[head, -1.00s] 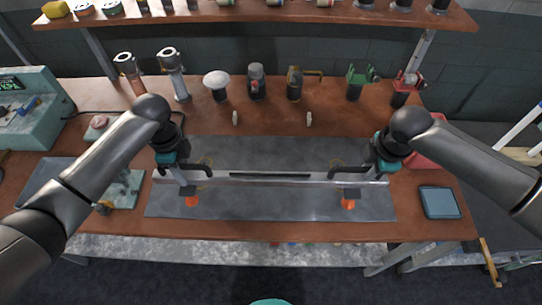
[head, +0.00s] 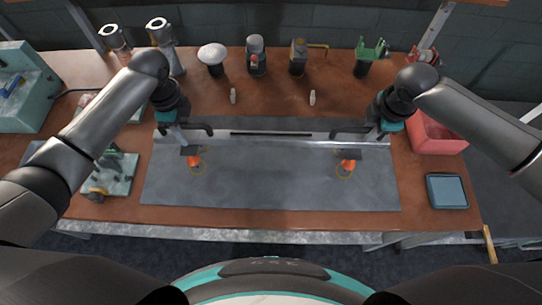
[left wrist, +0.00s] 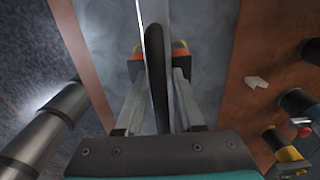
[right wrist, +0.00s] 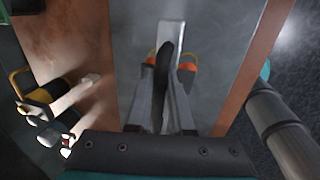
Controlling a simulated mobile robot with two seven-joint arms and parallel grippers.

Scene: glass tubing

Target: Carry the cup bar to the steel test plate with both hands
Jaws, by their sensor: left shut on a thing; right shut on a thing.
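The cup bar (head: 300,139) is a long pale metal bar with a dark slot, a black handle near each end and an orange cup (head: 194,161) under each end. It lies level across the grey steel test plate (head: 270,185). The cups show over yellow rings on the plate; I cannot tell whether they touch it. My left gripper (head: 188,131) is shut on the left handle, and my right gripper (head: 370,129) is shut on the right handle. The black handle also shows between the fingers in the left wrist view (left wrist: 157,75) and right wrist view (right wrist: 162,75).
Two small pale pegs (head: 233,96) stand behind the plate, with several tools and stands along the back of the wooden bench (head: 130,208). A red bin (head: 437,136) and a blue box (head: 446,190) are at right. A green-based fixture (head: 112,175) is at left.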

